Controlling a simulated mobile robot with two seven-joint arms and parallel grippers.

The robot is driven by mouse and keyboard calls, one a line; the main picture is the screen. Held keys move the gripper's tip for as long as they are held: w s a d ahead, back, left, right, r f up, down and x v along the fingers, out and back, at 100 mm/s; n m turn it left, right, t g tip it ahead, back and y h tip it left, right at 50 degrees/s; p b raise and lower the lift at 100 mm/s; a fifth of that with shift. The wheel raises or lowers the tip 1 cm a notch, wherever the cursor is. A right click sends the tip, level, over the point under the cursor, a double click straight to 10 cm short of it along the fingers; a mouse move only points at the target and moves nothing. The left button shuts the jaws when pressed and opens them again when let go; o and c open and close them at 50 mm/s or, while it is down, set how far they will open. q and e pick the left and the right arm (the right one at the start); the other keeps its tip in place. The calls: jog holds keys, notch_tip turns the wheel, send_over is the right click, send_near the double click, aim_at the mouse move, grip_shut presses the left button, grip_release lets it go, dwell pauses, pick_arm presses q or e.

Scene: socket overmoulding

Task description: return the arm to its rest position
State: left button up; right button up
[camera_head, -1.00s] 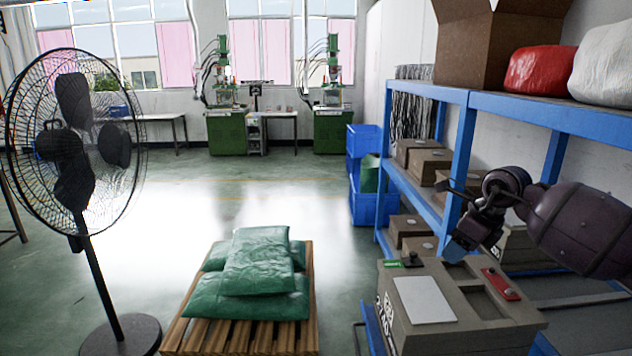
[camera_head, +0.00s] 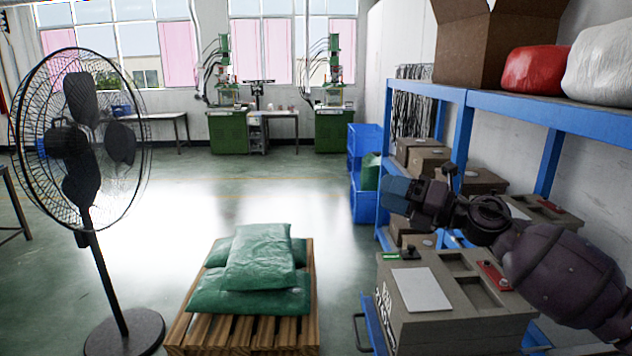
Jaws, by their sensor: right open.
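My right arm reaches in from the right edge, in front of the blue shelf. Its gripper (camera_head: 390,194) points left with its blue-tipped jaws, and it is open with nothing seen between the jaws. It hangs above and behind the grey-brown mould box (camera_head: 440,328), apart from it. The forearm passes over the right side of that box and hides part of the lower shelf. My left arm and gripper are not in view.
The blue shelf (camera_head: 560,114) stands close on the right, with grey-brown boxes (camera_head: 428,160) on its lower levels. Blue bins (camera_head: 364,205) stand beside it. A pallet (camera_head: 290,335) with green sacks (camera_head: 258,256) and a fan (camera_head: 100,200) stand left; floor behind is clear.

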jog(key=s+d+f+m+t+h, duration=0.3)
jog(key=f+m+h, duration=0.1)
jog(key=f+m, duration=0.55)
jog(key=s+d+f+m+t+h, duration=0.25)
jog(key=s+f+m+h, duration=0.2)
jog(key=f+m, duration=0.45)
jog(key=s+d+f+m+t+h, duration=0.2)
jog(key=s+d+f+m+h, duration=0.15)
jog(key=f+m, duration=0.55)
jog(key=s+d+f+m+g+h, duration=0.2)
jog(key=s+f+m, duration=0.2)
jog(key=s+f, duration=0.5)
jog(key=s+d+f+m+g+h, duration=0.2)
jog(key=s+f+m, duration=0.3)
jog(key=s, duration=0.9)
notch_tip(320, 180, down, 4)
jog(key=shift+d+r+g+h, duration=0.15)
jog(key=shift+d+g+h, duration=0.05)
jog(key=shift+g+h, duration=0.4)
